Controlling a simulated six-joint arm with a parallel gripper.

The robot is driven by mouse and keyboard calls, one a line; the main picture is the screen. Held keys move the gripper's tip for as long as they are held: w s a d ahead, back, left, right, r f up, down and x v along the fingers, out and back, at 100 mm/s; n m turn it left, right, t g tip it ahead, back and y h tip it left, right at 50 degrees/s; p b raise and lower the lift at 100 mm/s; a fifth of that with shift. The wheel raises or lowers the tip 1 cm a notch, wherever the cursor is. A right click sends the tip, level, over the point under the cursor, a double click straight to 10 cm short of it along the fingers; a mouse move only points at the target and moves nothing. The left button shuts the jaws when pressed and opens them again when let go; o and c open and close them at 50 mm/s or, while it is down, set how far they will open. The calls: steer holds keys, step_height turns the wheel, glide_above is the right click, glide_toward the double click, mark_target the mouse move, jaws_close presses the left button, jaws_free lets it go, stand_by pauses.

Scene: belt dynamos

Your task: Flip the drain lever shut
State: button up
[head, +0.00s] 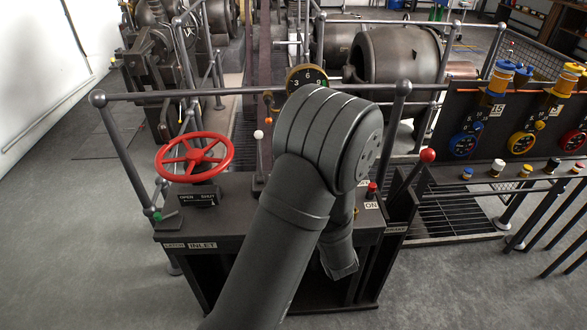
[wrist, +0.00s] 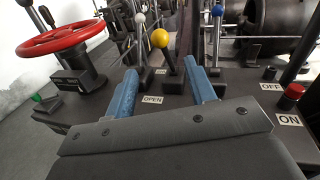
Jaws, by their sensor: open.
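A lever with a yellow ball (wrist: 160,38) stands upright beyond my gripper in the wrist view, on the dark console top. An OPEN plate (wrist: 152,99) lies in front of its base. I take this as the drain lever, but I can read no drain label on it. My gripper (wrist: 160,70) has its two blue fingers wide apart with nothing between them. The lever shows in the gap, past the fingertips, apparently untouched. In the head view my arm hides the gripper and this lever.
A red handwheel (head: 195,158) stands at the left. A red button (wrist: 291,92) by ON and OFF plates sits at the right, and a red-ball lever (head: 428,155) stands further right.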

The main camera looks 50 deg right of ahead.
steer(key=x, duration=1.2)
steer(key=shift+w, duration=0.25)
steer(key=shift+d+r, duration=0.1)
jaws_close()
